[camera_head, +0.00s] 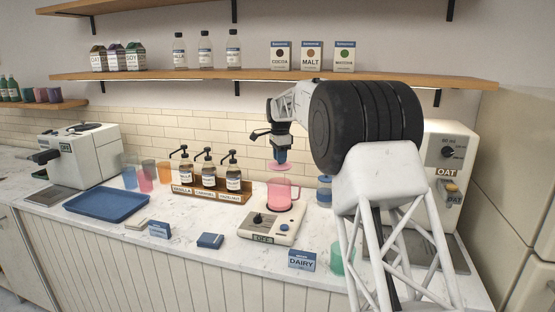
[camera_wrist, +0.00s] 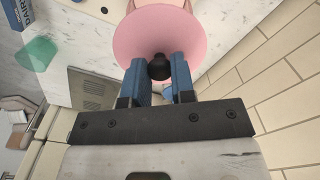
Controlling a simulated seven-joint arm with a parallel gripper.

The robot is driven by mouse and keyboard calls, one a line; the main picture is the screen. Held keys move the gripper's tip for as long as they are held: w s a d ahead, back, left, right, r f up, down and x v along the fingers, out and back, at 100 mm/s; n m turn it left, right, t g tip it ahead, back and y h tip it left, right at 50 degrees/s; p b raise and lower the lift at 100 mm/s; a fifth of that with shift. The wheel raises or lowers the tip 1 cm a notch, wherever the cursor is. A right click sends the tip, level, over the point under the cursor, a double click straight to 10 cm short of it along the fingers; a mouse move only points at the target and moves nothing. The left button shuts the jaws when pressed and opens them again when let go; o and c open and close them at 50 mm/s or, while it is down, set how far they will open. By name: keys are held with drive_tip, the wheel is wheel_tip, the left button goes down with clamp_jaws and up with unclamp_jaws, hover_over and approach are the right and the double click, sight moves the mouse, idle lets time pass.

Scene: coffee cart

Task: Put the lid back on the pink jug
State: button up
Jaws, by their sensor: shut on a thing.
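The pink jug (camera_head: 279,196) stands upright on the white scale (camera_head: 262,228) in the head view, with its handle toward the right. My gripper (camera_head: 280,156) points down above it, shut on the pink lid (camera_head: 279,168). In the wrist view, my gripper's blue fingers (camera_wrist: 161,75) hold the lid's black knob (camera_wrist: 159,68), and the round pink lid (camera_wrist: 150,35) spreads out beyond them. The lid is a little above the jug's mouth, apart from it and about level. The lid hides most of the jug in the wrist view.
A rack of pump bottles (camera_head: 211,185) stands left of the jug, and a blue lidded jar (camera_head: 324,190) on its right. A green cup (camera_head: 339,260) and the DAIRY box (camera_head: 303,260) stand in front at right. A blue tray (camera_head: 106,206) lies at left.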

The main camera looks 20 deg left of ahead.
drive_tip(key=shift+f, duration=0.15)
wheel_tip(320, 180, down, 6)
idle(1.2)
drive_tip(key=shift+f, duration=0.25)
idle(1.8)
idle(0.8)
drive_tip(key=o, duration=1.5)
drive_tip(key=shift+c, duration=0.2)
drive_tip(key=shift+r, duration=0.2)
drive_tip(key=shift+r, duration=3.25)
